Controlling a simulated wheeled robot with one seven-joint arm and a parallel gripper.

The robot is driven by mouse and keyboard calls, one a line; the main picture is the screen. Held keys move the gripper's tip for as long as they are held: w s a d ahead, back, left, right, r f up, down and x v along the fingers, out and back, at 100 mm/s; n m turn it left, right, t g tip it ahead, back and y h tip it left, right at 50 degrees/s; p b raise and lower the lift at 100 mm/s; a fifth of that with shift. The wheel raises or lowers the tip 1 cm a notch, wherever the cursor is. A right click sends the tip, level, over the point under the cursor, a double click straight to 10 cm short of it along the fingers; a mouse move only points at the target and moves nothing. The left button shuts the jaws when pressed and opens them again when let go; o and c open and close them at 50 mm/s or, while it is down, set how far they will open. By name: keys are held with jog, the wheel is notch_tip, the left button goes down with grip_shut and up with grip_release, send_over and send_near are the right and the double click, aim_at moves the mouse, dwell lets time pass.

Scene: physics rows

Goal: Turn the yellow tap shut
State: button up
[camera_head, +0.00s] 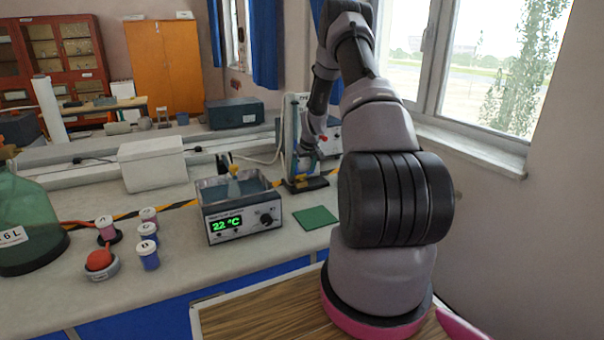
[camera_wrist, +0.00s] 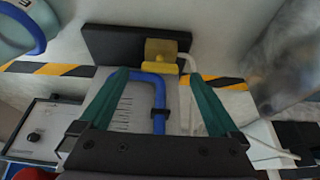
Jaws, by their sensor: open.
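The yellow tap (camera_wrist: 160,50) shows in the wrist view as a yellow block with a flat yellow bar, on a dark base plate (camera_wrist: 110,42). A blue pipe (camera_wrist: 157,95) bends beside it in front of a pale marked panel (camera_wrist: 125,110). My gripper (camera_wrist: 160,75) is open, its two green fingers on either side of the pipe and panel. The tap lies at or just beyond the fingertips, between them; contact cannot be told. In the head view the stand's panel (camera_head: 291,125) is partly hidden by my arm, and the tap is too small to make out.
A water bath (camera_head: 243,222) reading 22 °C stands left of the stand, with a green mat (camera_head: 315,217) in front. Several small jars (camera_head: 148,255) and a green bottle (camera_head: 30,215) stand further left. The wrist view shows a box with a knob (camera_wrist: 33,138).

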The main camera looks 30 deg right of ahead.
aim_at(301, 177)
jog(key=shift+x, duration=1.2)
jog(key=c, duration=1.4)
jog(key=shift+o, duration=0.2)
jog(key=shift+a+m, duration=0.1)
jog(key=shift+m, duration=0.2)
jog(key=shift+a+m+h, duration=0.15)
jog(key=shift+m+h, duration=0.45)
jog(key=shift+m, duration=0.6)
jog(key=shift+w+m+h, duration=0.1)
jog(key=shift+m+h, duration=0.4)
jog(key=shift+m, duration=0.9)
